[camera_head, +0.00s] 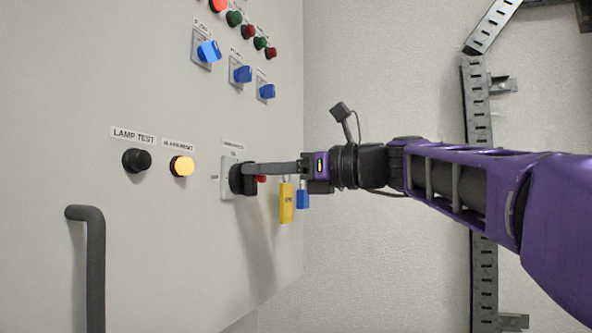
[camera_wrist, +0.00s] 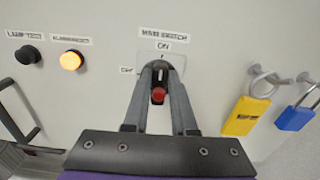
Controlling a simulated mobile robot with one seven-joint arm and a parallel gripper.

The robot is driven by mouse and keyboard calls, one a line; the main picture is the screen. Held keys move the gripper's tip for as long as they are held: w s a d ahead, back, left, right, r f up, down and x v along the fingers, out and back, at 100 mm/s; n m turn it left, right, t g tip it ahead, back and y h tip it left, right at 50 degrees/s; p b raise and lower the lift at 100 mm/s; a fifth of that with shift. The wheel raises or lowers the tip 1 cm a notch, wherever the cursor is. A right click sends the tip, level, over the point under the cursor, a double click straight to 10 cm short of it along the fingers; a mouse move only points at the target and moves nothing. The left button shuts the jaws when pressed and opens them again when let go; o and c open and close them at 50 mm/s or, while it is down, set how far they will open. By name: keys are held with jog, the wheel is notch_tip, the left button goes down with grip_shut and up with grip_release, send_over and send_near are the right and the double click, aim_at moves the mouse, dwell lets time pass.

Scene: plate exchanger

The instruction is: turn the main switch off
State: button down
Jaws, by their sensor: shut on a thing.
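The main switch is a rotary knob with a red part (camera_wrist: 158,95), set on a light plate (camera_head: 227,178) on the grey cabinet front. In the wrist view its label plate (camera_wrist: 165,57) reads ON at the top and OFF at the left. My gripper (camera_wrist: 160,72) is shut on the knob, its two fingers on either side of it. The red part points down between the fingers. In the head view my gripper (camera_head: 247,171) reaches the knob from the right and hides much of it.
A yellow padlock (camera_head: 287,203) and a blue padlock (camera_head: 302,197) hang right of the switch. A lit amber lamp (camera_head: 181,166) and black lamp-test button (camera_head: 136,160) are left. A dark handle (camera_head: 95,270) stands lower left. Blue selector switches (camera_head: 242,74) are above.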

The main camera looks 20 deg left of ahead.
jog(key=n, duration=0.4)
jog(key=shift+s+f+n+b, duration=0.15)
jog(key=shift+s+n+b, duration=0.15)
jog(key=shift+b, duration=0.1)
jog(key=n+b, duration=0.1)
jog(key=n, duration=0.2)
jog(key=n+b, duration=0.1)
jog(key=n, duration=0.2)
jog(key=f+n+b, duration=0.1)
jog(key=n+b, duration=0.1)
jog(key=n, duration=0.1)
jog(key=shift+s, duration=0.4)
jog(key=shift+f+n+b, duration=0.15)
jog(key=shift+n+b, duration=0.75)
jog(key=shift+n, duration=1)
jog(key=c, duration=0.7)
grip_release()
